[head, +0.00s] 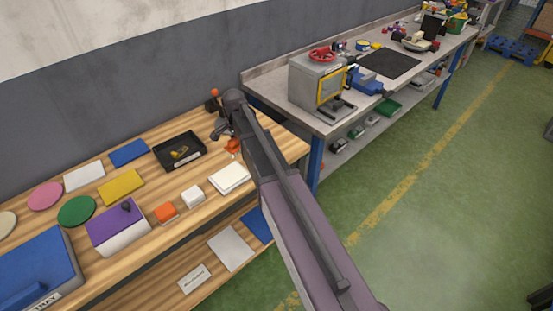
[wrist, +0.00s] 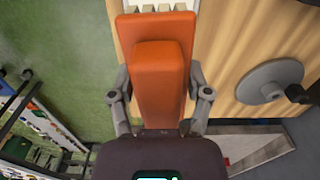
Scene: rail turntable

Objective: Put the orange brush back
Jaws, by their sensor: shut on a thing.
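The orange brush (wrist: 160,85) fills the middle of the wrist view, between the two fingers of my gripper (wrist: 159,78), which is shut on it. Pale strips show beyond its far end; I cannot tell whether they are bristles. In the head view, my gripper (head: 223,133) is over the right end of the wooden bench, and a bit of the orange brush (head: 232,146) shows below it. My arm hides part of the brush there. I cannot tell how far the brush is above the bench top.
The wooden bench (head: 146,176) holds a black tray (head: 163,155), a white block (head: 229,178), a small orange block (head: 165,213) and a purple-topped box (head: 118,228). A grey disc (wrist: 262,84) with a dark post stands right of the brush. A grey workbench (head: 285,108) adjoins behind.

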